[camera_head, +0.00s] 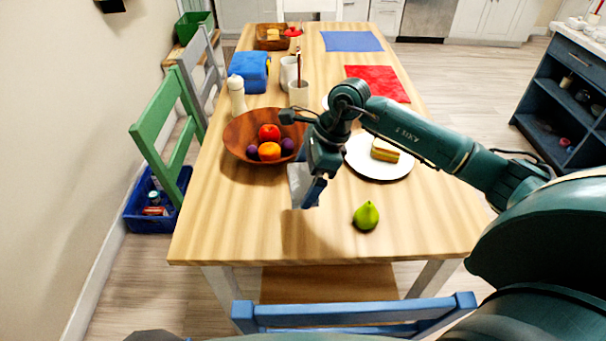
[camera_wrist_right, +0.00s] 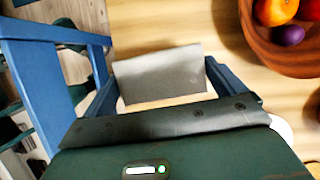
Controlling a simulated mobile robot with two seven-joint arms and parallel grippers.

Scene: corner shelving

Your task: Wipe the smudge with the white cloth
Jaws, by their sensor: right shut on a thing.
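My right gripper (camera_head: 306,193) is over the near half of the wooden table (camera_head: 230,235), in front of the fruit bowl. It is shut on the white cloth (camera_head: 296,178), which looks pale grey and flat. In the right wrist view the cloth (camera_wrist_right: 158,73) spans the space between the two blue fingers. I cannot tell whether the cloth touches the tabletop. No smudge can be clearly made out; the darker patches on the wood near the gripper look like shadows. My left gripper is not in view.
A wooden bowl of fruit (camera_head: 236,136) stands just behind and left of the gripper. A green pear (camera_head: 366,216) and a white plate with a sandwich (camera_head: 372,168) are to the right. A white shaker (camera_head: 236,96) and mugs stand farther back. The front left tabletop is clear.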

